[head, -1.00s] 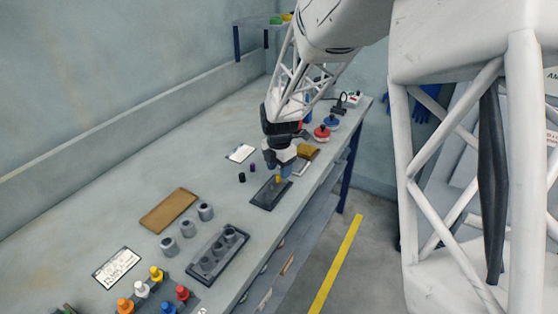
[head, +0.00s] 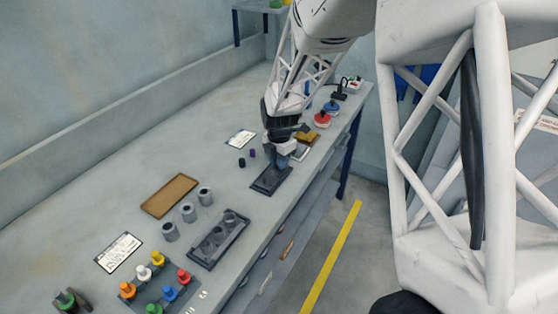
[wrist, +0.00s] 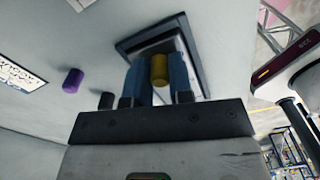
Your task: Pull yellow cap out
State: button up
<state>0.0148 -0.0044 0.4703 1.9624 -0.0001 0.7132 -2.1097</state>
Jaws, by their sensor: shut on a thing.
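The yellow cap (wrist: 159,70) is a short cylinder between the two blue fingers of my gripper (wrist: 159,82) in the wrist view. The fingers are shut on its sides. Behind the cap is a dark rectangular plate (wrist: 130,45) with a paler inner part. In the head view my gripper (head: 283,162) is low over this dark plate (head: 264,188) near the bench's front edge, and it hides the cap. I cannot tell whether the cap is still seated in the plate.
Two small dark purple cylinders (head: 242,162) stand left of the plate; a purple one (wrist: 72,80) shows in the wrist view. A dark holder (head: 218,240), grey cylinders (head: 188,212), a brown tray (head: 170,195) and coloured pegs (head: 170,293) lie nearer. Red and blue knobs (head: 322,119) stand beyond.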

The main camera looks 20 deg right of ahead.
jog(key=shift+o, duration=0.9)
grip_shut()
jog(key=shift+r, duration=2.6)
